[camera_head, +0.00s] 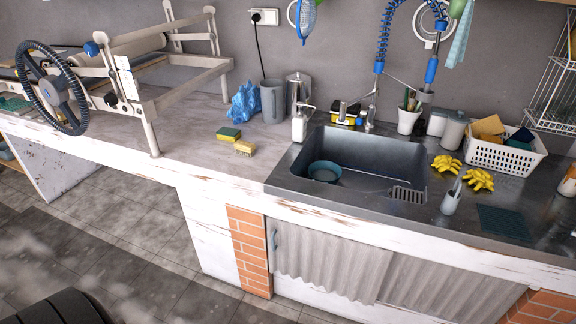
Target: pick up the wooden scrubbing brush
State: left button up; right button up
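The wooden scrubbing brush (244,148) looks like a small tan block with pale bristles. It lies on the worktop (190,143) left of the sink, near the front edge. A green and yellow sponge (228,134) sits just behind it and to the left. Neither of my grippers shows in the head view.
The sink (345,205) is right of the brush and holds a blue-green bowl (324,171). A soap dispenser (300,124), grey cup (272,101) and blue crumpled bag (244,102) stand behind. A metal frame with a handwheel (52,87) occupies the left. The floor in front is open.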

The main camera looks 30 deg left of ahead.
aim_at(247, 149)
jog(key=u, duration=1.35)
